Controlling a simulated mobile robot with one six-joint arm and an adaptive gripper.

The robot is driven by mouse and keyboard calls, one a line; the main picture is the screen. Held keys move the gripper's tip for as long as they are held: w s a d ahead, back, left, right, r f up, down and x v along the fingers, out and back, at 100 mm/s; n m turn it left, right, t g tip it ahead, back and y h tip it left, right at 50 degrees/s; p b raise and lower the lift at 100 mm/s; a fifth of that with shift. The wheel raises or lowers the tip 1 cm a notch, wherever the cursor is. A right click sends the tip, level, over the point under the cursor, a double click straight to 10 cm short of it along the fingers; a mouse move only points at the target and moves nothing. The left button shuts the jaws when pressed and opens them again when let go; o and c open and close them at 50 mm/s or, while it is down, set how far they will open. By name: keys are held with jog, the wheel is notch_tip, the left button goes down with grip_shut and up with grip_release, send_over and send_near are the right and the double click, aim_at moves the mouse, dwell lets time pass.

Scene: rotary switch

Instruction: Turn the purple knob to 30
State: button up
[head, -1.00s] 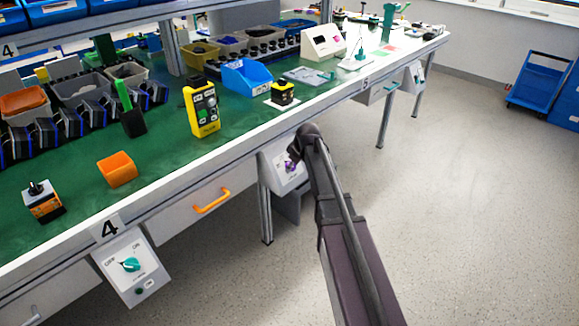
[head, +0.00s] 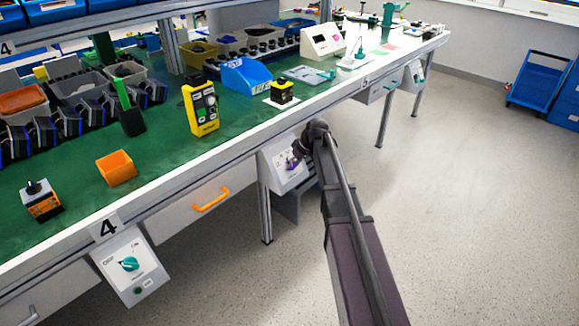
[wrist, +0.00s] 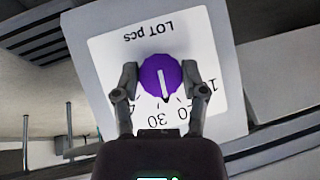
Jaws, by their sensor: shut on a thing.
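The purple knob (wrist: 153,83) sits on a white dial panel (wrist: 105,57) marked "LOT pcs", upside down in the wrist view. Its white pointer line points down, between the 30 and 20 marks and a little nearer the 30. My gripper (wrist: 160,77) has one finger on each side of the knob and is shut on it. In the head view the knob (head: 291,162) shows small on the white box (head: 272,172) under the bench edge, with my gripper (head: 298,155) at it and partly hiding it.
The green-topped bench (head: 160,190) runs above the box. A grey bench leg (head: 265,205) and a drawer with an orange handle (head: 211,200) are to its left. Another box with a teal knob (head: 130,264) hangs further left.

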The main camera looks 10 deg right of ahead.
jog(key=shift+s+d+f+m+g+y+b, duration=0.1)
jog(key=shift+m+g+y+b, duration=0.2)
jog(key=shift+m+y, duration=0.25)
jog(key=shift+s+f+m+g+y+b, duration=0.1)
jog(key=shift+m+g+y+b, duration=0.15)
jog(key=shift+m+y, duration=0.25)
jog(key=shift+r, duration=0.1)
jog(key=o, duration=1.1)
jog(key=shift+o, duration=0.2)
jog(key=shift+w, duration=0.1)
